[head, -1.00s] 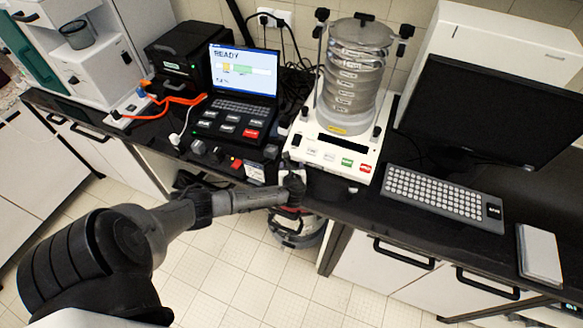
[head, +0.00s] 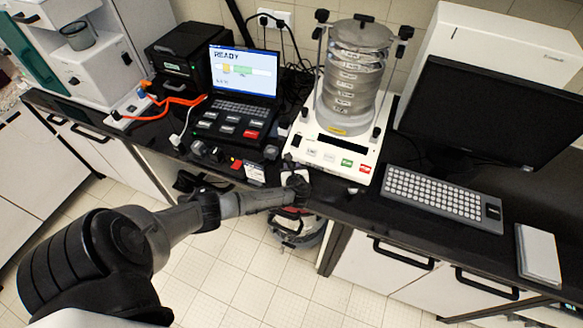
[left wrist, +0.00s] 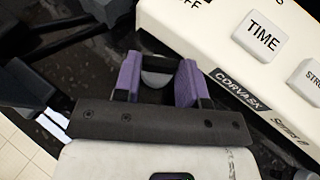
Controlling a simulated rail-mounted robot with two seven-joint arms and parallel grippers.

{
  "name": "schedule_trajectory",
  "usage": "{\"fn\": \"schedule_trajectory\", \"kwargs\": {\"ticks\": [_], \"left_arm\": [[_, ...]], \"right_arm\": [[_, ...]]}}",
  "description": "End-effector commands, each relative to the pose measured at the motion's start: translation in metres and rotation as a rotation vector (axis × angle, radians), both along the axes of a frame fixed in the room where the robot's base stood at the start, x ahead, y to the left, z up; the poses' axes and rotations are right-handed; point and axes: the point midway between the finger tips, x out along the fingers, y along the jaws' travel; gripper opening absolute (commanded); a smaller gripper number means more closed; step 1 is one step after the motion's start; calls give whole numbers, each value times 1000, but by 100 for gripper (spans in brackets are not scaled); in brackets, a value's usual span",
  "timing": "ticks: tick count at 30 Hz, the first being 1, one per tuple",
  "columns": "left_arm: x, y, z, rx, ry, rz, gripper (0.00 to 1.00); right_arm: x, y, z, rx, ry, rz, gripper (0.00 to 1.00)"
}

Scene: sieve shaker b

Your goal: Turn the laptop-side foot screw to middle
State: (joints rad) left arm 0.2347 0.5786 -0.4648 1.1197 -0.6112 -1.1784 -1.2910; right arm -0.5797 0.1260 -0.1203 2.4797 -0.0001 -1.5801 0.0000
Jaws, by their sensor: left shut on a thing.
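The sieve shaker (head: 338,146) is a white base with buttons and a stack of round metal sieves, right of the laptop. Its front edge also shows large in the left wrist view (left wrist: 250,95). My left gripper (head: 295,174) is at the shaker's laptop-side front corner. In the left wrist view its purple fingers (left wrist: 158,80) are closed around a dark and grey rounded part, the foot screw (left wrist: 156,78), beside the shaker's edge. Most of the screw is hidden by the fingers, and its turn position cannot be read. My right gripper is out of view.
The laptop (head: 243,75) with a READY screen stands left of the shaker, with small dark items before it. A keyboard (head: 442,198) and monitor (head: 490,115) are on the right. The dark bench edge runs under my left arm, with a round container (head: 297,232) below.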

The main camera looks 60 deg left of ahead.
Motion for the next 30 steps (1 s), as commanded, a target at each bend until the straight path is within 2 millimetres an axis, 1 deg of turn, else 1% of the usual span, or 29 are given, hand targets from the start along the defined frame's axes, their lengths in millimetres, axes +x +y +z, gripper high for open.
{"fn": "schedule_trajectory", "kwargs": {"ticks": [5,15,21,30], "left_arm": [[3,-2,0,-1,0,125,15],[7,-2,0,0,0,318,15],[8,-1,0,1,-1,378,15],[8,-1,0,1,0,399,15]], "right_arm": [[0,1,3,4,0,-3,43],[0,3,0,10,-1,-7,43],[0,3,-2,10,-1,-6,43],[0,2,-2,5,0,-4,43]]}}
